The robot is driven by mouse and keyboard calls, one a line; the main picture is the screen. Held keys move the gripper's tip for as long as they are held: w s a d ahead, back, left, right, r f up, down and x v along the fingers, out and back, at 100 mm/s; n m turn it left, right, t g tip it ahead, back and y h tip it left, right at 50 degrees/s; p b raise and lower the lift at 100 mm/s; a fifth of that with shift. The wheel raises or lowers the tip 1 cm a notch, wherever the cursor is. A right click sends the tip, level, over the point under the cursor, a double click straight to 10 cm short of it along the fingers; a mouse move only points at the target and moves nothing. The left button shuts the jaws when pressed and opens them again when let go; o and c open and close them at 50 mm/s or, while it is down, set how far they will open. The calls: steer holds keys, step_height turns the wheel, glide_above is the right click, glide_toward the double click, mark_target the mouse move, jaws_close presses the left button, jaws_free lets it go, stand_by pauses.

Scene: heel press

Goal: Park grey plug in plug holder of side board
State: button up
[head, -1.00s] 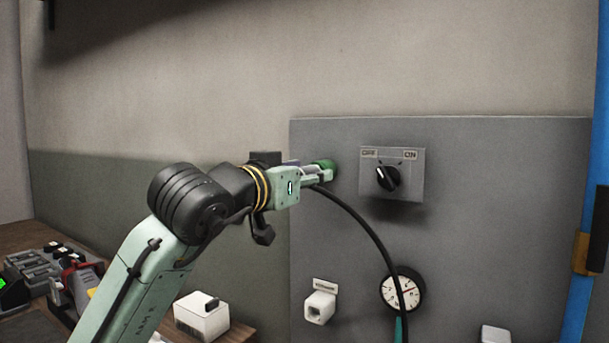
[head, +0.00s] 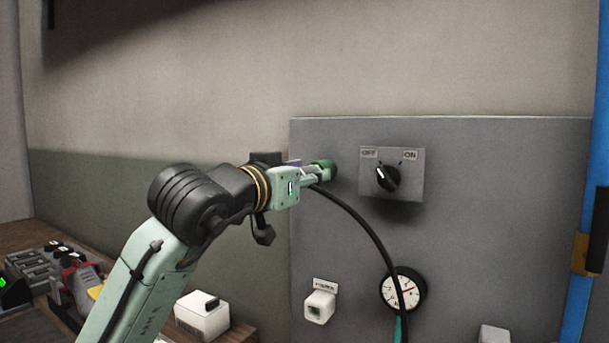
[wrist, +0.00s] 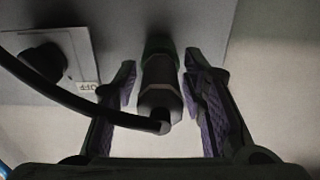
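The grey plug (wrist: 160,95) shows in the wrist view, its far end at a dark green round piece (wrist: 160,46) against the grey side board (head: 460,260). I cannot tell how deep it sits. A black cable (head: 362,224) runs from the plug's near end and hangs down the board. My gripper (wrist: 164,88) is open, with one purple-padded finger on each side of the plug and narrow gaps visible. In the head view my gripper (head: 312,178) is at the board's upper left, beside the green piece (head: 325,169); the plug is mostly hidden there.
An OFF/ON switch box (head: 408,178) with a black knob is to the right. Below are a white labelled socket (head: 319,306) and a round gauge (head: 403,290), which the cable crosses. A white box (head: 202,317) stands at lower left. A blue post (head: 590,200) stands at right.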

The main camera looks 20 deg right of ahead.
jaws_close()
stand_by(0.4)
steer(key=v, duration=0.6)
steer(key=shift+b, duration=0.3)
stand_by(0.9)
stand_by(0.3)
step_height(320, 180, down, 28)
steer(key=s+a+b, duration=0.1)
steer(key=b, duration=1.9)
steer(key=shift+a, duration=0.3)
stand_by(0.7)
steer(key=shift+d, duration=0.15)
